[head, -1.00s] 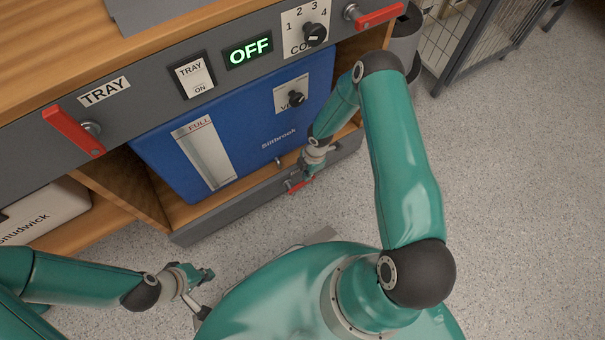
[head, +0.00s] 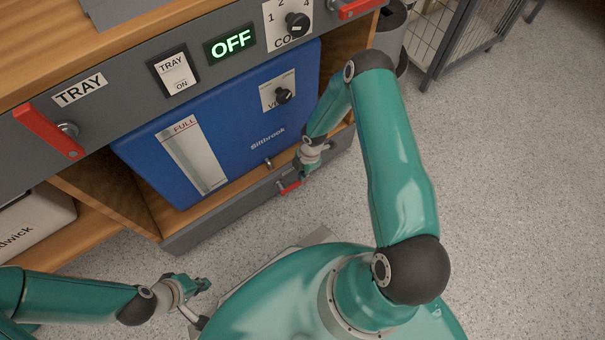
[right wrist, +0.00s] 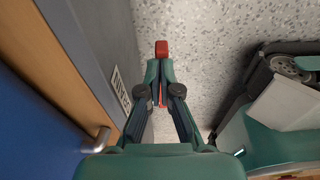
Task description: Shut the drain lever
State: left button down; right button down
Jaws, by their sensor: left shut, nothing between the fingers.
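The drain lever is a small red handle (head: 290,187) low on the grey bottom rail of the cabinet, lying roughly along the rail. In the right wrist view its red end (right wrist: 161,48) sticks out past my fingertips, and a red strip shows between the fingers. My right gripper (head: 299,174) is at the lever, with its fingers (right wrist: 160,76) close on either side of it. Whether they press on it I cannot tell. My left gripper (head: 203,285) is shut and empty over the floor, away from the cabinet.
A blue tank (head: 222,130) sits in the bay above the rail, with a metal spout (head: 268,163) low on its front. A red TRAY lever (head: 47,131), a switch (head: 173,75) and a display reading OFF (head: 231,42) are above. Open speckled floor lies to the right.

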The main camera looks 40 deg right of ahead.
jog(key=shift+s+d+f, duration=0.1)
jog(key=shift+d+f, duration=0.2)
jog(key=shift+f, duration=0.25)
jog(key=r+p, duration=0.1)
jog(key=r, duration=0.1)
jog(key=r+p, duration=0.1)
jog(key=r, duration=0.1)
jog(key=r+p, duration=0.2)
jog(key=shift+a, duration=0.25)
jog(key=d+r+p, duration=0.1)
jog(key=d+p, duration=0.1)
jog(key=d, duration=0.7)
jog(key=shift+s+d+r, duration=0.15)
jog(key=shift+d, duration=0.2)
jog(key=s+a+r+m+y, duration=0.1)
jog(key=s+a+r+m, duration=0.25)
jog(key=a+m, duration=0.55)
jog(key=s+a+r+m+y, duration=0.1)
jog(key=s+a+r+m, duration=0.3)
jog(key=a, duration=1)
jog(key=s+a+r+m, duration=0.4)
jog(key=s+m, duration=0.1)
jog(key=m, duration=0.2)
notch_tip(320, 180, up, 32)
jog(key=p, duration=3.2)
jog(key=shift+f, duration=0.15)
